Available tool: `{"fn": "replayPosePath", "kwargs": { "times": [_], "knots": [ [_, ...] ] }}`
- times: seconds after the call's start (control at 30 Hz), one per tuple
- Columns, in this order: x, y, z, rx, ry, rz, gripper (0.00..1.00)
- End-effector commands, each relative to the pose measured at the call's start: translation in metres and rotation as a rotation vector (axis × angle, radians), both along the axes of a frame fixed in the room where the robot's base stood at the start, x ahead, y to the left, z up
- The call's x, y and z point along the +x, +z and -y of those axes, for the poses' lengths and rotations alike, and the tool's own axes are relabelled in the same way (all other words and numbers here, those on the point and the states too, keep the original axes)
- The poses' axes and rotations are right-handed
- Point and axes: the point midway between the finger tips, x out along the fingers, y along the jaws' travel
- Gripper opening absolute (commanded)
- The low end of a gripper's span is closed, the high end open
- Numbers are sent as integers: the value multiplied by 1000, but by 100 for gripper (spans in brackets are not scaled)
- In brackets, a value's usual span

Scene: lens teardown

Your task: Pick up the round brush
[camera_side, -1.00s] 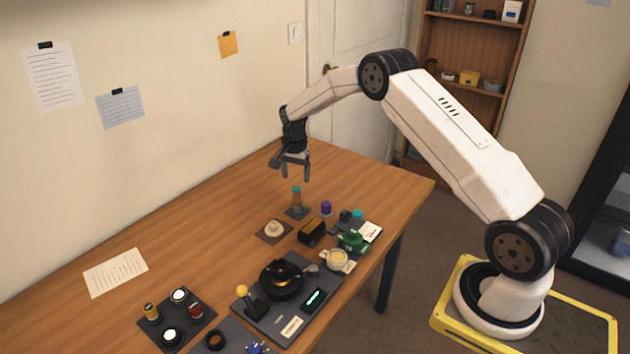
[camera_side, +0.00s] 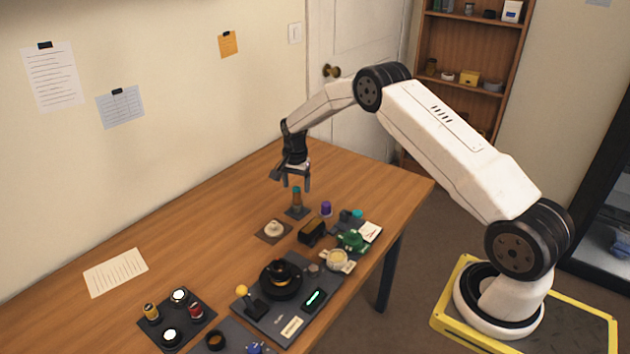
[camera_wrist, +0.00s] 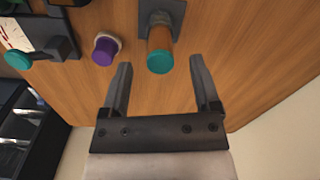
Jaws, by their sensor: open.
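An upright cylinder with a teal top and an orange-brown body (camera_side: 296,199) stands on a small dark square base; it looks most like the round brush, though I cannot see bristles. In the wrist view its teal end (camera_wrist: 160,62) faces the camera, between and slightly beyond the fingertips. My gripper (camera_side: 296,186) is open and empty, pointing down just above it. The two fingers also show in the wrist view (camera_wrist: 160,66), one on each side of the teal top, apart from it.
A purple-topped piece (camera_side: 326,208) stands close to the right, also seen in the wrist view (camera_wrist: 105,50). A grey disc on a brown pad (camera_side: 274,229), a black block (camera_side: 312,232) and a green piece (camera_side: 352,240) are nearby. The table behind is clear.

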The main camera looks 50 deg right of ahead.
Motion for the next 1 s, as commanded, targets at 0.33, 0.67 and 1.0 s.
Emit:
{"fn": "replayPosePath", "kwargs": {
  "times": [0.33, 0.67, 1.0],
  "knots": [
    [0, -38, -1, 1, 1, -1, 79],
    [0, -44, -1, 1, 1, 2, 79],
    [0, -44, -1, 0, 1, 1, 70]
  ]
}}
